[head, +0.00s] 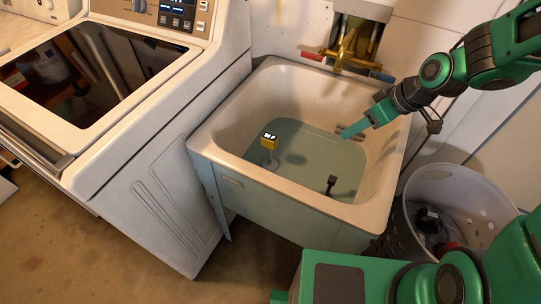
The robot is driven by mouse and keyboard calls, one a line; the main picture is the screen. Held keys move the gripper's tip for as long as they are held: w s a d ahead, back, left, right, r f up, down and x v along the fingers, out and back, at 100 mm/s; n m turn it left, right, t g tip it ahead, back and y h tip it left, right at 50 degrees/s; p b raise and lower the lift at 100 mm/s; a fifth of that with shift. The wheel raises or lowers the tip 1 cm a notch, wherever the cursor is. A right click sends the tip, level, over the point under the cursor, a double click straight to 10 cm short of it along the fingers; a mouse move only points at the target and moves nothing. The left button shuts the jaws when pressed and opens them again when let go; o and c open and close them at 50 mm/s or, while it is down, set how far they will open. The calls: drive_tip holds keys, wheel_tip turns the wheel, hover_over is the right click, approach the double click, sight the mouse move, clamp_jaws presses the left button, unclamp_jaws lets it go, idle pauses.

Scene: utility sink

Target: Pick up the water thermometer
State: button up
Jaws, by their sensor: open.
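A small yellow device with a dark display, which looks like the water thermometer (269,141), is in the left part of the water in the utility sink (290,187). Its yellow head shows above the water, with a pale stem or base below it. My gripper (345,133) is over the right part of the sink, pointing down and left. It is open and apart from the thermometer, to its right. Its fingertips are small in this view, and nothing shows between them.
A dark stopper-like object (330,184) stands near the sink's front right. A brass faucet (347,52) with red and blue handles is at the back. A washing machine (150,120) stands left, a perforated basket (462,195) right. The water between gripper and thermometer looks clear.

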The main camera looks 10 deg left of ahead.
sight(270, 152)
drive_tip(key=a+f+n+y, duration=0.1)
drive_tip(key=a+f+y, duration=0.1)
drive_tip(key=a, duration=0.3)
drive_tip(key=w+a+f+n+y, duration=0.1)
drive_tip(key=a+f+n+y, duration=0.1)
drive_tip(key=a+f, duration=0.3)
drive_tip(key=w+a+f+n+y, duration=0.1)
drive_tip(key=a+f+n+y, duration=0.1)
drive_tip(key=a, duration=0.5)
drive_tip(key=shift+a+f+y, duration=0.2)
drive_tip(key=shift+f+y, duration=0.5)
drive_tip(key=shift+f, duration=0.35)
drive_tip(key=shift+w+a+f+t+y, duration=0.2)
drive_tip(key=shift+a+f+t, duration=0.1)
drive_tip(key=shift+a, duration=0.1)
drive_tip(key=shift+w+a+f+t+y, duration=0.1)
drive_tip(key=shift+w+a+f+t, duration=0.1)
drive_tip(key=shift+a+t, duration=0.15)
drive_tip(key=x, duration=1)
drive_tip(key=shift+a, duration=0.2)
drive_tip(key=shift+f, duration=0.1)
clamp_jaws()
